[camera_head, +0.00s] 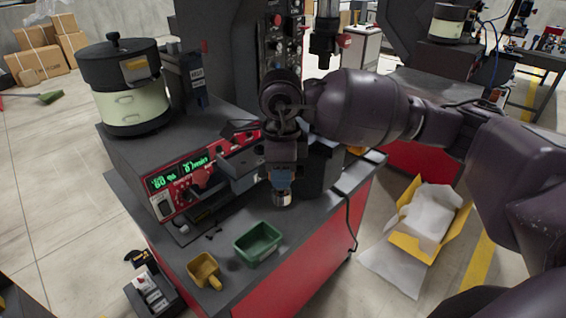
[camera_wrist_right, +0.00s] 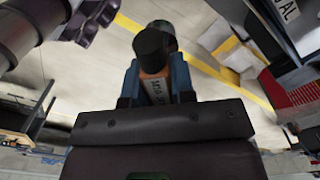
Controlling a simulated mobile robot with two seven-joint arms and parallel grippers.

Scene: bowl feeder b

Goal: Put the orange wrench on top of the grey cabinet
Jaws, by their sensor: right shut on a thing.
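My right gripper (camera_head: 282,183) hangs pointing down over the grey-topped red bench (camera_head: 300,232). Its blue fingers are shut on an orange piece with printed lettering and a black round end, which I take as the orange wrench (camera_wrist_right: 154,86). In the head view a metallic, cylindrical end shows just below the fingers; most of the wrench is hidden by the gripper. Whether it touches the bench I cannot tell. A grey cabinet-like box (camera_head: 130,160) with a red control panel stands left of the gripper. My left gripper is not in view.
A pot-like feeder bowl (camera_head: 125,100) stands on the grey box. A green bin (camera_head: 258,244) and a yellow scoop (camera_head: 204,270) sit at the bench's front. An open yellow carton (camera_head: 420,222) lies on the floor to the right. A dark machine column rises behind.

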